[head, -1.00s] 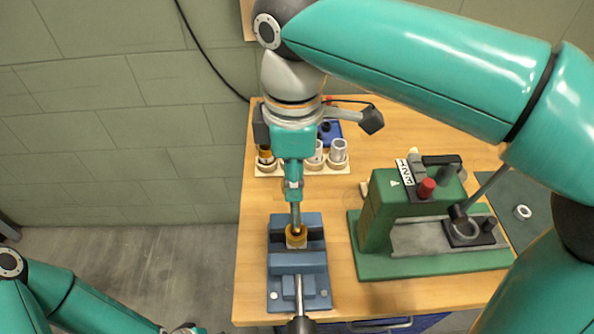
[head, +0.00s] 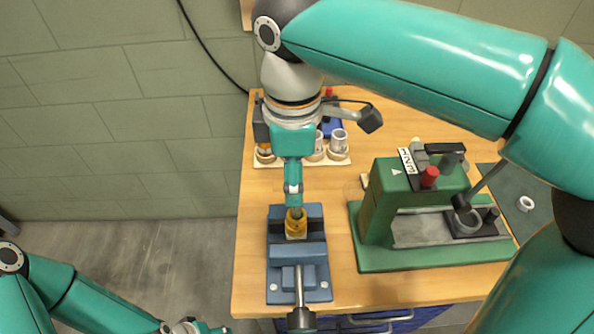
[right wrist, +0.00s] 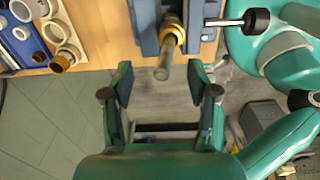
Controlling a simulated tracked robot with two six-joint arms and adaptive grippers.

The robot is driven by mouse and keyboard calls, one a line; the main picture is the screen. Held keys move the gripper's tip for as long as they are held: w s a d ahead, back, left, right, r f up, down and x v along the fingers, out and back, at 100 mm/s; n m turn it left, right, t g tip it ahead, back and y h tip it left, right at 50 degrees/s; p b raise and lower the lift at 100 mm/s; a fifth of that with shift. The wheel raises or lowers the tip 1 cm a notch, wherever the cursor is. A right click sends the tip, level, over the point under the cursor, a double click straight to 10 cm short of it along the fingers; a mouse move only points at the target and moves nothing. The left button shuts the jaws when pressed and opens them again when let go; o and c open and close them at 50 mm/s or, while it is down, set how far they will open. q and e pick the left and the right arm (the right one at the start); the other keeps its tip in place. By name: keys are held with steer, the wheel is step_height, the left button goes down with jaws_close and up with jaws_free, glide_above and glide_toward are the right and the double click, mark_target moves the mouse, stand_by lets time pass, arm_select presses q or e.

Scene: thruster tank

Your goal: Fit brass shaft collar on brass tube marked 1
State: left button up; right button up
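A tube (right wrist: 168,52) stands between the jaws of the blue vise (head: 299,255). A brass shaft collar (head: 296,228) is around the tube at the vise, and the ring also shows in the right wrist view (right wrist: 174,32). No number is readable on the tube. My right gripper (head: 294,207) is above the vise, over the tube. In the right wrist view its fingers (right wrist: 161,76) are spread open, with the tube's free end between or just beyond their tips. They do not touch the collar. My left gripper (head: 188,327) is low at the picture's bottom edge, away from the table; its fingers are unclear.
A wooden rack (head: 313,160) with pale rings and tubes stands at the back, with a brass piece (right wrist: 62,62) at one end. A green press (head: 405,200) with a red knob stands right of the vise. A pale ring (head: 525,203) lies on a dark mat (head: 500,185).

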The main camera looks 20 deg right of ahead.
steer(key=shift+r, duration=0.1)
step_height(320, 180, up, 12)
stand_by(0.7)
stand_by(0.5)
